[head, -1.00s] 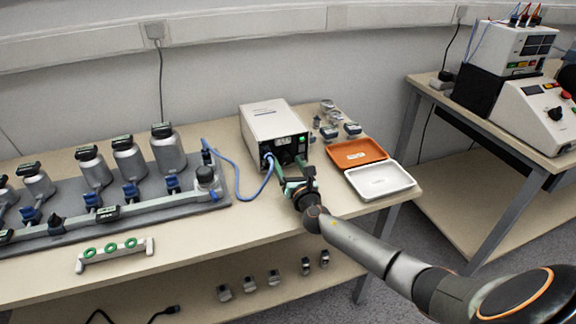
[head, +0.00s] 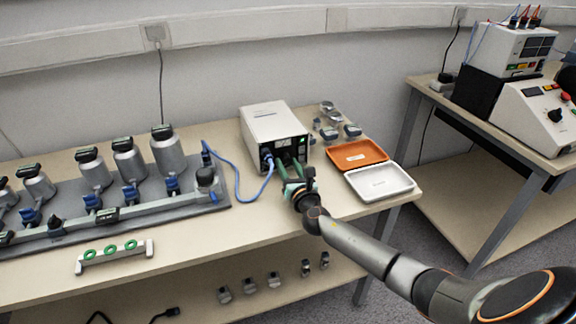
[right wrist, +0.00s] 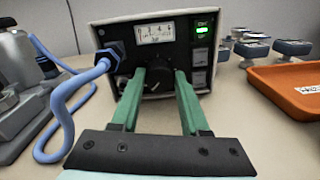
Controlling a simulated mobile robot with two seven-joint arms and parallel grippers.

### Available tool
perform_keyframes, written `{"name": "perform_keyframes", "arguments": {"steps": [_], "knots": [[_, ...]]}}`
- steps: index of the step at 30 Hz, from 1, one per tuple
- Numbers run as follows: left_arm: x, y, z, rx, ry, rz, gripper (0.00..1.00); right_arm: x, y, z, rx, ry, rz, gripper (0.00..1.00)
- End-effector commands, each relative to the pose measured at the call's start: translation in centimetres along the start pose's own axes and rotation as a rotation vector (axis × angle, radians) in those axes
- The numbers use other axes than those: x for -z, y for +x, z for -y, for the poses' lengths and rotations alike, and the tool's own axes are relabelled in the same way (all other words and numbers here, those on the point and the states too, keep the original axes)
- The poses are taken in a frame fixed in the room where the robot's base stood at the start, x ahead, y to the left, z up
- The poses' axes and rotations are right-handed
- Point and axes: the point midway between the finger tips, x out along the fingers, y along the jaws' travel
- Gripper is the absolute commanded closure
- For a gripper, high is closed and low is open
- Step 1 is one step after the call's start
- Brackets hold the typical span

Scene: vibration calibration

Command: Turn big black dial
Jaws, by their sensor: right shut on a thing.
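The big black dial (right wrist: 158,71) is on the dark front panel of a white box-shaped instrument (head: 274,123) on the table. In the right wrist view, it sits below a white needle meter (right wrist: 154,33). My right gripper (head: 288,164) reaches the panel. Its two green fingers stand on either side of the dial and are shut on it, hiding its edges. The dial's markings are too small to read. My left gripper is not in view.
A blue cable (head: 238,190) plugs in left of the dial. An orange tray (head: 345,163) and a white tray (head: 398,183) lie to the right. Several metal canisters on a grey base (head: 226,200) stand to the left. Small metal weights sit behind the trays.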

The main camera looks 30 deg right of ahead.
Motion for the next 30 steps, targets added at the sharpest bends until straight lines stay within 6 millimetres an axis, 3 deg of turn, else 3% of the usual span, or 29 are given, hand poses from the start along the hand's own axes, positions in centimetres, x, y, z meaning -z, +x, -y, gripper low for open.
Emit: {"name": "perform_keyframes", "arguments": {"steps": [14,30], "knots": [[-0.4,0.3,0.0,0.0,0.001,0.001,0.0,0.1,0.0,0.0,0.001,0.097,-0.004,1.0],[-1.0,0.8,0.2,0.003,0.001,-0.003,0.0,0.1,0.0,0.2,0.006,0.568,-0.025,1.0]]}}
